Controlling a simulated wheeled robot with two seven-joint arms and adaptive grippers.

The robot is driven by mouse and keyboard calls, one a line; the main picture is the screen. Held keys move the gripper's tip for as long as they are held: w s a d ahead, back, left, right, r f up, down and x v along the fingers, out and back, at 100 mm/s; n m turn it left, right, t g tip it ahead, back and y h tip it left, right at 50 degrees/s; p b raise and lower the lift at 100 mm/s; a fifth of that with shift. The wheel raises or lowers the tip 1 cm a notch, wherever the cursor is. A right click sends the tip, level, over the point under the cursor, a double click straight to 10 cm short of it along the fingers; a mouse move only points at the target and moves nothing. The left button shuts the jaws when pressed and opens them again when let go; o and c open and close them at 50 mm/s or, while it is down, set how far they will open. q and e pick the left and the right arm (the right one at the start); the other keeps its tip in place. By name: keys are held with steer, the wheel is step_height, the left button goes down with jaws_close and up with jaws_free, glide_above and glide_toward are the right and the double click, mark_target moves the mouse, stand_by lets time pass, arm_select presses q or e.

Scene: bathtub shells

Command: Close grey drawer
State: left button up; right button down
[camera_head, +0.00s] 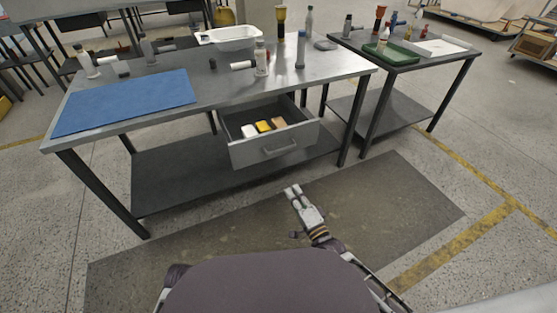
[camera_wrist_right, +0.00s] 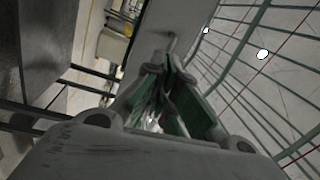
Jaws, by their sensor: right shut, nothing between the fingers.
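The grey drawer (camera_head: 275,144) hangs under the top of the near workbench and is pulled open toward me. Its front has a bar handle (camera_head: 280,149). In the right wrist view the shut fingers (camera_wrist_right: 166,68) point toward a grey panel (camera_wrist_right: 190,22), which looks like the drawer front. My left gripper is not in view.
The workbench top (camera_head: 225,85) carries a blue mat (camera_head: 126,101), a white tub (camera_head: 229,38) and several bottles. A lower shelf (camera_head: 180,178) is bare. A second table (camera_head: 425,62) with a green tray (camera_head: 391,54) stands at the right. The dark floor mat (camera_head: 390,200) is clear.

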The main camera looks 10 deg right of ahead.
steer(key=shift+d+r+m+t, duration=0.2)
steer(key=shift+r+m, duration=0.15)
steer(key=shift+m, duration=0.2)
steer(key=shift+d+r+m+t, duration=0.2)
steer(key=shift+r+m, duration=0.15)
steer(key=shift+m, duration=0.2)
steer(key=shift+w+a, duration=0.15)
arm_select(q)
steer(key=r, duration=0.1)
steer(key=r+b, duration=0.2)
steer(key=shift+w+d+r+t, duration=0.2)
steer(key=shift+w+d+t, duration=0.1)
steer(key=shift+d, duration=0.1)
arm_select(e)
steer(key=x, duration=1.3)
steer(key=shift+w, duration=0.35)
arm_select(q)
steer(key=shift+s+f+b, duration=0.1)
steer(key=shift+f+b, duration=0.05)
steer(key=shift+b, duration=0.15)
arm_select(e)
steer(key=shift+w, duration=0.15)
